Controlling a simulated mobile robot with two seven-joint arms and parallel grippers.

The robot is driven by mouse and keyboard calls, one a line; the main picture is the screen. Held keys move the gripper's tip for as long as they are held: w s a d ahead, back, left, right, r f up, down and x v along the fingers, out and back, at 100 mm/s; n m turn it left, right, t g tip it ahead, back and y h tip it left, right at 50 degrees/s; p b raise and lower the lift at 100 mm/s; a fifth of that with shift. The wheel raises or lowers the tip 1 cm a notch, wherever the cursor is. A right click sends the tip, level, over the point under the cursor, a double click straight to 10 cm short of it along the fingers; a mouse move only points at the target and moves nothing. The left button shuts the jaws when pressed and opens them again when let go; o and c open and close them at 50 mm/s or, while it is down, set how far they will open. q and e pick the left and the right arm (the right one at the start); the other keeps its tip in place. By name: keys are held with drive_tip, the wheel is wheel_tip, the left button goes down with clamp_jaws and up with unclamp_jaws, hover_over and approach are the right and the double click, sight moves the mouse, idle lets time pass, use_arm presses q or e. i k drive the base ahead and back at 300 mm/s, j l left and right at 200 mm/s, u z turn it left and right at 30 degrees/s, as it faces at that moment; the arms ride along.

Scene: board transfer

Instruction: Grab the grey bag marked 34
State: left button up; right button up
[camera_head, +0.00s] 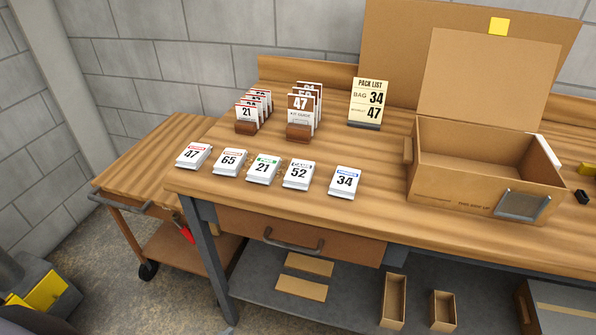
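The bag marked 34 (345,181) is a light grey, nearly white packet with a blue strip at its top. It lies near the front edge of the wooden workbench, at the right end of a row of similar packets. The pack list card (368,101) stands behind it and reads bag 34 and 47. Neither of my grippers shows in the head view. Nothing touches or covers the bag marked 34.
Packets marked 47 (193,154), 65 (230,162), 21 (263,169) and 52 (298,175) lie left of it. Card holders (299,131) stand behind. An open cardboard box (458,196) stands right. Bare bench (377,205) separates the bag from the box.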

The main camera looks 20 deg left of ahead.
sight(345, 183)
drive_tip(key=u, duration=0.35)
drive_tip(key=l+u, duration=0.65)
drive_tip(key=u, duration=0.15)
drive_tip(key=k+l+u, duration=0.15)
drive_tip(key=l, duration=0.25)
drive_tip(key=l+u, duration=0.15)
drive_tip(key=l, duration=0.2)
drive_tip(key=k+l, duration=0.15)
drive_tip(key=l, duration=0.2)
drive_tip(key=k+l, duration=0.1)
drive_tip(key=l, duration=0.25)
drive_tip(key=k+l, duration=0.15)
drive_tip(key=l, duration=0.15)
drive_tip(key=i+u, duration=0.05)
